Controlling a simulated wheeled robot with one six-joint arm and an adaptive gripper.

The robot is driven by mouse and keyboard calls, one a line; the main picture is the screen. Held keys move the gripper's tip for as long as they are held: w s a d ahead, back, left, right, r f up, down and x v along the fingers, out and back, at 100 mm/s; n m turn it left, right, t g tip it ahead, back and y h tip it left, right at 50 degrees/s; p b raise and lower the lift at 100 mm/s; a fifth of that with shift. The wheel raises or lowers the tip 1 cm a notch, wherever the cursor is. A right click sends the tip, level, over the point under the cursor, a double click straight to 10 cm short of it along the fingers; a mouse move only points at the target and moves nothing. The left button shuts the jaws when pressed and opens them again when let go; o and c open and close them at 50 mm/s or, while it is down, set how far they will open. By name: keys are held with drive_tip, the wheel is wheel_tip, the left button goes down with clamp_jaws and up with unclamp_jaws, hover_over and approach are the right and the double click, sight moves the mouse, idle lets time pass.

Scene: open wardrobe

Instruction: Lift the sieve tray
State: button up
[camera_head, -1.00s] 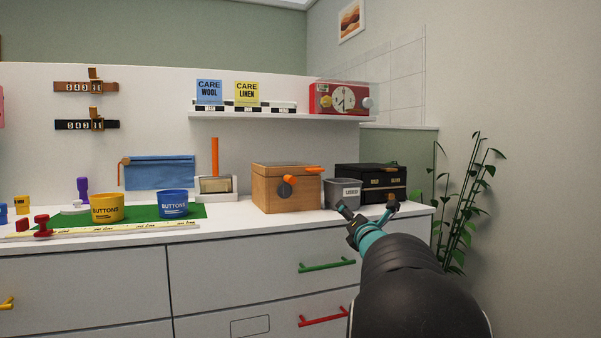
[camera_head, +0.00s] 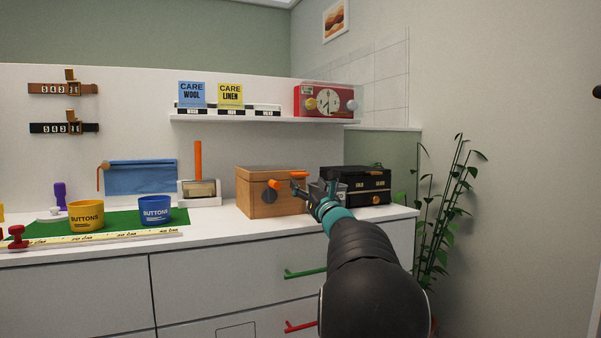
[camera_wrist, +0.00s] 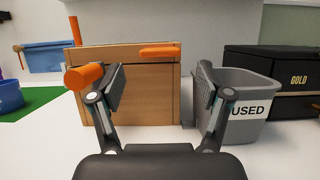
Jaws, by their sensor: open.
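No sieve tray can be made out for certain; if it is inside the wooden box, it is hidden. The wooden box (camera_head: 265,202) stands closed on the white counter. An orange handle (camera_wrist: 160,51) sits at its top edge, and an orange knob (camera_wrist: 85,77) sticks out in front. My gripper (camera_head: 317,187) is open and empty. In the wrist view, my gripper (camera_wrist: 161,86) faces the box's right part, with its right finger in front of the grey bin's left side. I see no contact with the box.
The grey bin (camera_wrist: 247,88), its label showing "USED", stands right of the box. A black box (camera_head: 362,184) is beyond it. A white stand with an orange upright (camera_head: 198,160) is on the left. A shelf (camera_head: 265,119) hangs above.

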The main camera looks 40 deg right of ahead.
sight(300, 173)
drive_tip(key=p+x, duration=0.1)
drive_tip(key=x, duration=0.5)
clamp_jaws()
drive_tip(key=shift+r+p, duration=0.15)
drive_tip(key=shift+p, duration=0.2)
